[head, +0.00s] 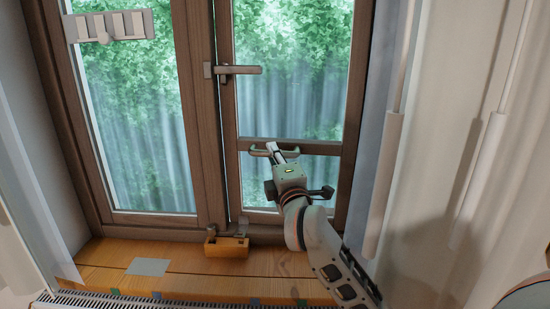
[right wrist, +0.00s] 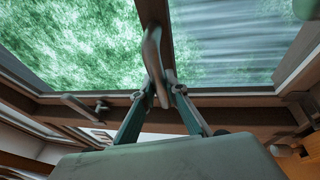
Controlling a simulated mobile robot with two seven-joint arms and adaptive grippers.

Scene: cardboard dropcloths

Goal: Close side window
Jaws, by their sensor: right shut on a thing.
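The side window has two brown wooden sashes with glass. Its right sash (head: 343,175) has a crossbar with a small curved pull handle (head: 259,152). The handle also shows in the right wrist view as a curved bar (right wrist: 153,55). My right gripper (head: 283,151) is at this crossbar and shut on the pull handle, its fingers on either side of it in the right wrist view (right wrist: 157,92). A lever handle (head: 240,70) sits higher on the right sash's left stile and points right. A dark seam runs between the sashes; I cannot tell whether they are flush. My left gripper is not in view.
A yellow-orange block (head: 227,247) stands on the wooden sill (head: 200,262) below the seam, near a grey flat patch (head: 149,267). A pale rack-like piece (head: 110,26) is on the left sash. Pale curtains (head: 440,130) hang at the right, close to my right arm.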

